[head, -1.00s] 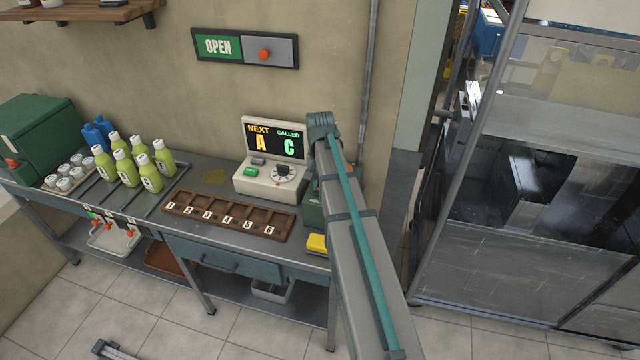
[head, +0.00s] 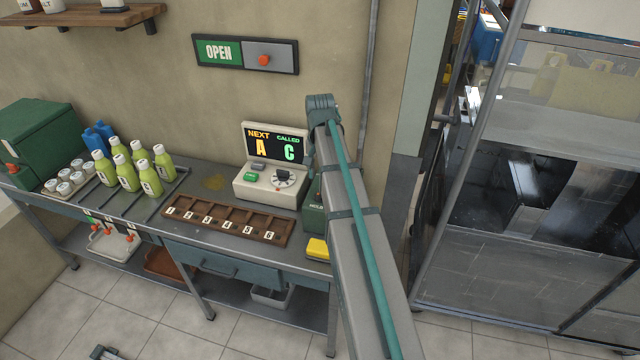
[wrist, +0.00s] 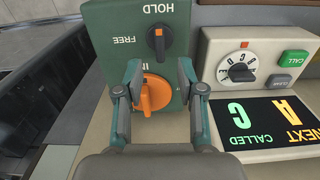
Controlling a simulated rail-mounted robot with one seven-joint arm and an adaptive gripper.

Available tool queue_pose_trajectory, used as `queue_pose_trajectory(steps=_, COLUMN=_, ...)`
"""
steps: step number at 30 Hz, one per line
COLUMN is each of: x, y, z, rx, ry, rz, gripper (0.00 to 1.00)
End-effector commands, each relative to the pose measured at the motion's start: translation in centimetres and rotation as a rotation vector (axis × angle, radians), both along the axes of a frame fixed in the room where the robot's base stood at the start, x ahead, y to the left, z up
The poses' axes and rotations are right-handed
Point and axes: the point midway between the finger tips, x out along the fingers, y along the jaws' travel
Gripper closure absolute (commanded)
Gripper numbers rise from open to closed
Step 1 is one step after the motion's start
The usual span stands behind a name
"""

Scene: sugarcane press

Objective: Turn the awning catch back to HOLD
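In the wrist view, a green box (wrist: 103,50) carries two knobs and white lettering that appears upside down. A small black knob (wrist: 158,45) sits by the words HOLD and FREE. An orange mark shows at its end toward HOLD, with FREE to its picture left. A larger orange knob (wrist: 153,95) sits nearer my gripper, by partly hidden lettering. My gripper (wrist: 160,75) is open, its fingers on either side in front of the orange knob, with nothing visibly held. Contact cannot be told. In the head view the green box (head: 314,218) is mostly behind my arm, which hides my gripper.
A numbered wooden tray (head: 225,222), a yellow block (head: 317,248) and several green bottles (head: 160,165) share the counter. A glass-and-metal structure (head: 520,270) stands at the right.

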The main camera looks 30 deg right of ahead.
Motion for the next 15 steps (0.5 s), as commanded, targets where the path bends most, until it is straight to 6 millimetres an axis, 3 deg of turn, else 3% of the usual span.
queue_pose_trajectory(steps=7, x=0.1, y=0.0, z=4.0, rx=-0.001, ry=-0.002, rz=0.000, gripper=0.61)
queue_pose_trajectory(steps=15, x=0.0, y=0.0, z=5.3, rx=0.000, ry=0.000, rz=0.000, gripper=0.61)
